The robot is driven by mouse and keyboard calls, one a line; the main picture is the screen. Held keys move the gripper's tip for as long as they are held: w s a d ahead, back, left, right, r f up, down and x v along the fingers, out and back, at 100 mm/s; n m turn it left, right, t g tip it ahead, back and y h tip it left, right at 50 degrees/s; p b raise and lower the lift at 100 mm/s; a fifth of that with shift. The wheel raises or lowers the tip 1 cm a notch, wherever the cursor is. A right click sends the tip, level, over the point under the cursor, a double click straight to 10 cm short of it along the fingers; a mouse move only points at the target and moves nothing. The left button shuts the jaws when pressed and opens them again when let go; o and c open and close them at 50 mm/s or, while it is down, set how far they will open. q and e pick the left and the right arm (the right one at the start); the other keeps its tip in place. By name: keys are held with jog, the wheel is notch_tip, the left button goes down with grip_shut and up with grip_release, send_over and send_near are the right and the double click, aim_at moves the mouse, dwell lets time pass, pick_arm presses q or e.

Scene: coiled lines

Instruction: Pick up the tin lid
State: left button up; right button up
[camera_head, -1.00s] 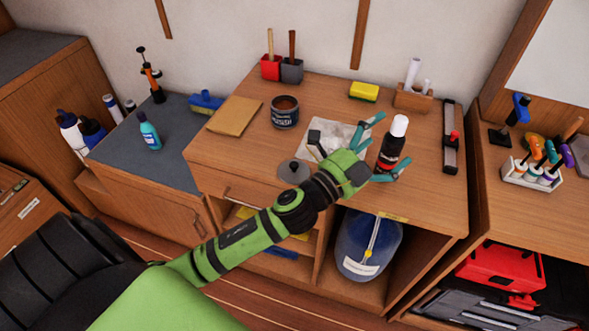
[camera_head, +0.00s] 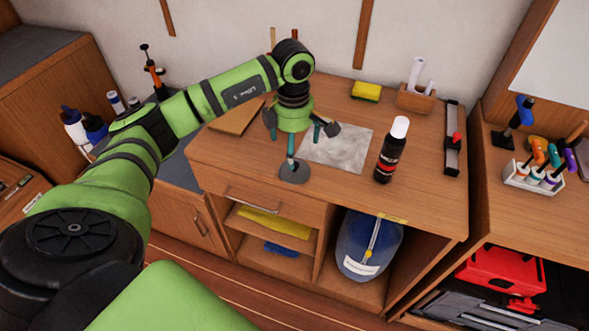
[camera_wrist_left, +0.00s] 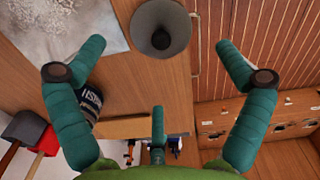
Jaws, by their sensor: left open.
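The tin lid is a dark grey round disc with a small knob (camera_head: 294,172), lying flat near the front edge of the wooden cabinet top. In the left wrist view the lid (camera_wrist_left: 160,28) is at the top centre, slightly beyond the fingers. My left gripper (camera_head: 297,147) points down with its teal fingers spread open, just above and behind the lid. One finger overlaps the lid in the head view; I cannot tell if it touches. The gripper is empty (camera_wrist_left: 158,65). My right gripper is not in view.
A dark bottle with a white cap (camera_head: 390,150) stands right of a grey sheet (camera_head: 340,148). The labelled tin (camera_wrist_left: 88,103) shows near a finger in the wrist view; my arm hides it in the head view. A yellow sponge (camera_head: 366,91) lies at the back.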

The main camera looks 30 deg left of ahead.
aim_at(296, 166)
pick_arm(q)
jog(key=f+p, duration=0.1)
jog(key=f, duration=0.1)
jog(key=f+p, duration=0.1)
jog(key=f, duration=0.1)
jog(key=f+p, duration=0.1)
jog(key=f, duration=0.1)
jog(key=shift+d+f, duration=0.1)
jog(key=shift+d, duration=0.25)
jog(key=shift+f, duration=0.3)
jog(key=c, duration=1.2)
jog(key=shift+s+d, duration=0.1)
jog(key=shift+s, duration=0.1)
jog(key=c, duration=0.7)
